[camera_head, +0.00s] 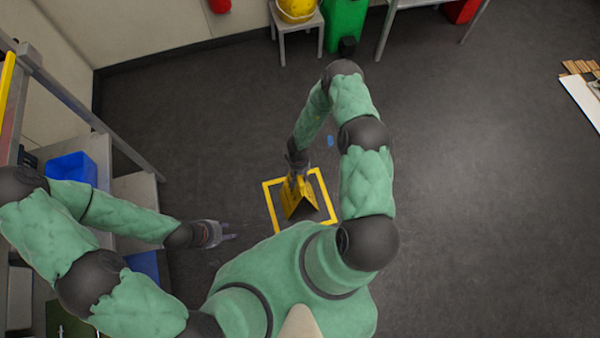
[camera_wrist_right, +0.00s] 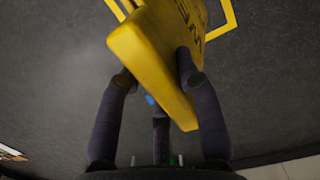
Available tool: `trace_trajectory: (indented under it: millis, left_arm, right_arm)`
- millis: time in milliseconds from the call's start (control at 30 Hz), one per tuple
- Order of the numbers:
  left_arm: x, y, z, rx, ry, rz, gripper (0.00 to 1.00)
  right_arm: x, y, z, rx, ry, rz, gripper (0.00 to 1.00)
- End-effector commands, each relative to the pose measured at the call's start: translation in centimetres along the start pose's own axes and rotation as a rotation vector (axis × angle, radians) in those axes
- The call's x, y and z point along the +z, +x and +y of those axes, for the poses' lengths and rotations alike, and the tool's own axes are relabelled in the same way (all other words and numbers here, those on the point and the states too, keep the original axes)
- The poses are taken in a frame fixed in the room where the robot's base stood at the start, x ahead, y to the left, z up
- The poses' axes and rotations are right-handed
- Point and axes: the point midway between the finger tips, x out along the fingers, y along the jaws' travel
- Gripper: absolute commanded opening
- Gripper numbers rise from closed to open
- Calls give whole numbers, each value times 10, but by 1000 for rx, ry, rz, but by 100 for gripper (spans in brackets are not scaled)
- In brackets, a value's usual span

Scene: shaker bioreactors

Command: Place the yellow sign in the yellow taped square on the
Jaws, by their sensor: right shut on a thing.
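The yellow sign (camera_head: 299,201) is a folded, tent-shaped sign. In the head view it appears within the outline of the yellow taped square (camera_head: 268,205) on the dark floor. I cannot tell whether its lower edges touch the floor. My right gripper (camera_head: 297,176) is at the top of the sign. In the right wrist view the fingers of my right gripper (camera_wrist_right: 155,75) are shut on the yellow sign (camera_wrist_right: 155,50), and part of the tape (camera_wrist_right: 228,20) shows beyond it. My left gripper (camera_head: 228,234) is empty, to the left of the square, with its fingers apart.
A shelf unit with a blue bin (camera_head: 72,168) stands at the left. A stool (camera_head: 298,24) with a yellow helmet (camera_head: 297,9) and a green bin (camera_head: 344,25) are at the back. A small blue spot (camera_head: 330,141) lies beyond the square.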

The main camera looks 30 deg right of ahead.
Motion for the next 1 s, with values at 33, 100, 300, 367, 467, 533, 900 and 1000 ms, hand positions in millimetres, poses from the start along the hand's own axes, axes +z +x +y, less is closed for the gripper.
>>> trace_trajectory:
  millis: [33, 100, 300, 367, 467, 533, 900, 1000]
  left_arm:
    - [0, -1, 0, 0, 0, 0, 40]
    - [0, -2, 0, 0, 0, 0, 40]
    - [0, 0, 0, 0, 0, 1, 40]
    - [0, 1, 0, 0, 0, 1, 40]
    - [0, 0, 0, 0, 0, 1, 40]
    - [0, 0, 0, 0, 0, 0, 40]
    - [0, -6, 2, 0, 0, 0, 40]
    - [0, -14, 5, 0, 0, 0, 40]
  right_arm:
    - [-1, -1, 0, 1, 1, 3, 0]
    - [-1, -2, 0, 1, 1, 3, 0]
    - [-2, 0, 0, 1, 0, 2, 0]
    - [-1, 1, 0, 0, 0, 1, 40]
    - [-1, 1, 0, 0, 0, 1, 58]
    - [-1, 1, 0, 0, 0, 1, 58]
    - [-1, -10, 0, 1, 0, 3, 58]
    - [-1, -26, 0, 1, -1, 4, 58]
